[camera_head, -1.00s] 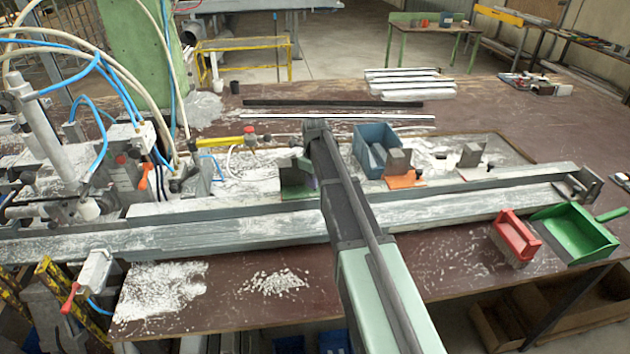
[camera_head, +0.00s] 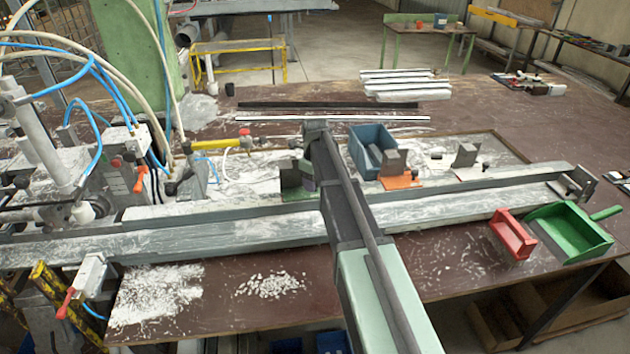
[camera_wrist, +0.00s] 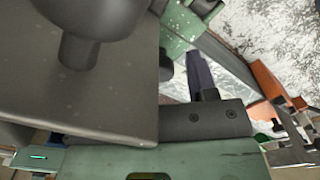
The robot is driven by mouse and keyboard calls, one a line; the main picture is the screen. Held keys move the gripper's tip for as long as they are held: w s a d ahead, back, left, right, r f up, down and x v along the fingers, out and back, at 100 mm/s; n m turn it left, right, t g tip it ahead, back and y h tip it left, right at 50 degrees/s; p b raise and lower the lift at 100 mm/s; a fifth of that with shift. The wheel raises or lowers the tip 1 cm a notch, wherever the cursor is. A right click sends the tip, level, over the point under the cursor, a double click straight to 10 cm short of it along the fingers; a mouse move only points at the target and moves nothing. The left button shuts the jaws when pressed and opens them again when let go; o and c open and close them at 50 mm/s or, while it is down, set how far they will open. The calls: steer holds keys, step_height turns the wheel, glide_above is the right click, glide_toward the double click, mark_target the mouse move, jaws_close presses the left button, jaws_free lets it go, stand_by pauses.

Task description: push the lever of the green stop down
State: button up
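The green stop (camera_head: 297,194) sits on the bench behind the long pale profile in the head view, with a dark grey block (camera_head: 290,174) on its green base. My arm covers its right side. A small purple piece shows at the arm's edge, perhaps its lever. In the wrist view, green metal, probably the stop (camera_wrist: 180,22), shows at the top. A dark blue upright piece stands below it, beside a grey bar with two screws; I cannot tell whether it is lever or finger. My gripper is mostly hidden behind my arm in the head view. Its opening and any contact are unclear.
An orange stop (camera_head: 402,182) and a blue bin (camera_head: 362,150) stand right of my arm. A pale stop (camera_head: 460,160) is farther right. Hoses and a clamp machine crowd the left.

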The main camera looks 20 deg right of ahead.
step_height(320, 180, up, 11)
steer(key=p, duration=1.1)
steer(key=shift+f, duration=0.15)
